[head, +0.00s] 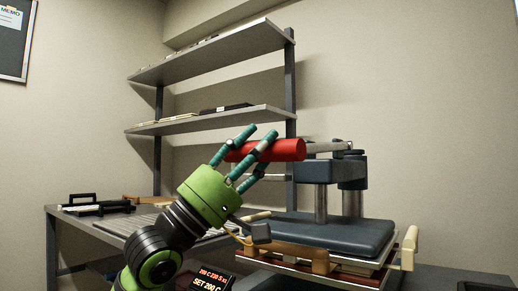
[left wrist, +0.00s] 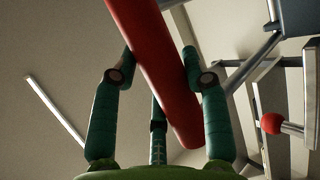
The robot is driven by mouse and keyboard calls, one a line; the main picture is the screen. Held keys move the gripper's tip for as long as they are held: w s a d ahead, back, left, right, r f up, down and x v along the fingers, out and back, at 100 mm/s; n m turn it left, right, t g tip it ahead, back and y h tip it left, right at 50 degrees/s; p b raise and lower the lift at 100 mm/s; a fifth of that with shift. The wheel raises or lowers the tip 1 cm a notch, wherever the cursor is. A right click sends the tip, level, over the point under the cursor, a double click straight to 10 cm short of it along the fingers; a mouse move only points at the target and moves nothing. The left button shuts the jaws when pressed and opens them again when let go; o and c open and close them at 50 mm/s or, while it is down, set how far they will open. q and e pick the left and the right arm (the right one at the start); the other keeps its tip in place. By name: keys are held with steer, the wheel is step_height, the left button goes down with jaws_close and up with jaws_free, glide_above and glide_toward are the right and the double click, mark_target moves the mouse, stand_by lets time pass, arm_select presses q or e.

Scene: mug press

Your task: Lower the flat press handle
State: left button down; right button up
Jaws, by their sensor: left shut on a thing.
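The press handle has a red cylindrical grip (head: 280,150) on a metal bar that runs right to the press's upper part (head: 318,171). The grip lies about level in the head view. My left gripper (head: 257,143) is shut on the red grip near its left end. In the left wrist view the red grip (left wrist: 160,70) runs between the teal fingers of my gripper (left wrist: 160,80). The dark flat upper plate (head: 330,232) of the press is below and right of the gripper. My right gripper is not in view.
A red-digit display (head: 213,279) sits at the front, below the arm. Wall shelves (head: 205,120) stand behind the gripper. A table (head: 50,235) with a black case (head: 95,204) is at left. A red knob (left wrist: 271,123) shows in the left wrist view.

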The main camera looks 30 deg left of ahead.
arm_select(q)
steer(key=shift+w+d+f, duration=0.1)
steer(key=shift+d+f, duration=0.3)
steer(key=shift+f, duration=0.05)
steer(key=c, duration=0.6)
jaws_free()
steer(key=shift+a, duration=0.3)
steer(key=shift+r, duration=0.1)
steer(key=shift+s+a, duration=0.15)
steer(key=shift+s, duration=0.05)
steer(key=shift+v, duration=5.9)
